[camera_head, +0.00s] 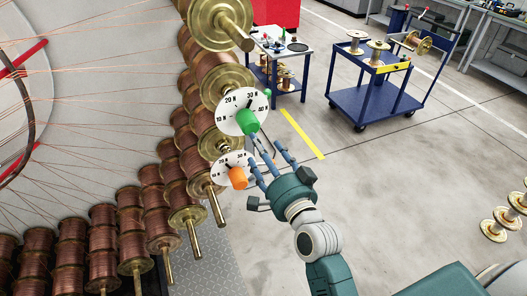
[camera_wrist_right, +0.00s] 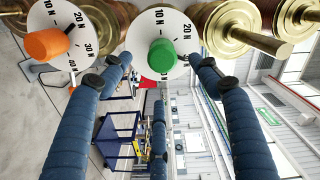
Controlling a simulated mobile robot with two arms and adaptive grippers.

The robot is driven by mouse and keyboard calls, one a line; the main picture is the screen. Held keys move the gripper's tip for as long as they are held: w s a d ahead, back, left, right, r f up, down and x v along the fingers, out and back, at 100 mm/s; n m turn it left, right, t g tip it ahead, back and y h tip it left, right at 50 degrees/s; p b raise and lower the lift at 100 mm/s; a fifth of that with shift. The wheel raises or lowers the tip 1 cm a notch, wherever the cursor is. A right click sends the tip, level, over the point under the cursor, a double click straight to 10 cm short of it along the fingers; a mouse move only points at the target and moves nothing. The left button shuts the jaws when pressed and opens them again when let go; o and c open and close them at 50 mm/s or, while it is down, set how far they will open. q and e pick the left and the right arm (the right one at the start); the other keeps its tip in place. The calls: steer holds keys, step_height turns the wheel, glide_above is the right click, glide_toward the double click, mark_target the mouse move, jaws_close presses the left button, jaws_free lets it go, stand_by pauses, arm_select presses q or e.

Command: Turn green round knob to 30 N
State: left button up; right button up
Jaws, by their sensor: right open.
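The green round knob (camera_head: 246,121) sits on a white dial (camera_head: 230,118) marked 10 N to 40 N, with 30 N at the upper right. It also shows in the right wrist view (camera_wrist_right: 161,56), where 10 N and 20 N are readable. My right gripper (camera_head: 264,152) is open, just below and right of the green knob. My left gripper is not in view.
An orange knob (camera_head: 238,177) on a second dial is close below the green one, near my fingers. Brass spools (camera_head: 220,80) with protruding shafts flank the dials. A blue cart (camera_head: 375,98) and a small table (camera_head: 280,55) stand behind.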

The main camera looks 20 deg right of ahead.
mark_target(252, 129)
steer(key=w+n+b, duration=0.2)
steer(key=w+n, duration=0.1)
steer(key=w+n+b, duration=0.1)
steer(key=w+n, duration=0.3)
steer(key=w+n+b, duration=0.2)
steer(key=w+n, duration=0.1)
steer(key=n, duration=0.1)
steer(key=shift+w+d+r+b, duration=0.1)
steer(key=shift+w+r+b, duration=0.15)
steer(key=shift+b, duration=0.05)
steer(key=shift+w, duration=0.35)
steer(key=shift+f, duration=0.1)
